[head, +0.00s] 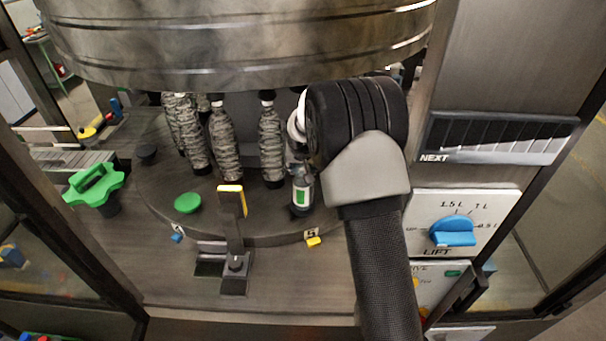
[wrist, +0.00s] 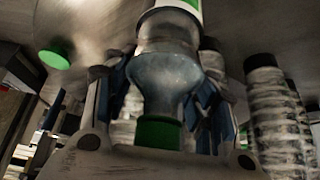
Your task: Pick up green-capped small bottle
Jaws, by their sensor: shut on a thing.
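The small bottle (head: 301,195) has a clear-grey body and a white label with a green patch. It stands upright at the right front of the round dark turntable (head: 250,215) in the head view. Its green cap (wrist: 158,132) and rounded shoulder (wrist: 165,75) show close up in the wrist view, where it appears upside down. My gripper (head: 300,168) is shut on the bottle from above, with a finger on each side of its upper part. The cap is hidden by my gripper in the head view. I cannot tell whether the base touches the turntable.
Several striped grey bottles (head: 222,140) stand left of my gripper. A green disc (head: 188,203) lies on the turntable. A yellow-topped post (head: 231,205) stands in front. A large metal drum (head: 240,45) hangs low overhead, and a control panel (head: 460,225) is at right.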

